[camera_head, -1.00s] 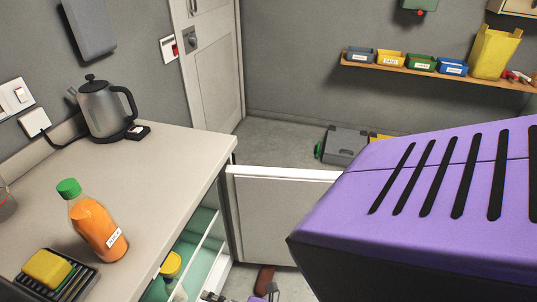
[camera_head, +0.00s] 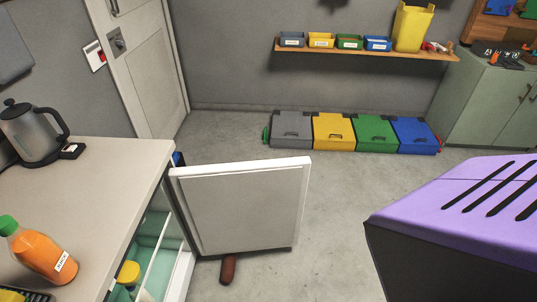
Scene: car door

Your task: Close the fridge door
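The fridge door (camera_head: 245,207) stands wide open, its white face turned towards me. It hinges near the far corner of the counter and sticks out to the right over the floor. The fridge interior (camera_head: 150,262) shows under the counter at lower left, pale green with a shelf. A bottle with a yellow cap (camera_head: 129,272) stands inside. Neither of my grippers shows in the head view. The door's far side is hidden.
A purple slotted shape fills the lower right close by; I cannot tell what it is. The counter (camera_head: 110,180) holds a kettle (camera_head: 35,132) and an orange bottle (camera_head: 42,255). A brown object (camera_head: 228,267) lies below the door. Floor (camera_head: 330,215) right of the door is clear.

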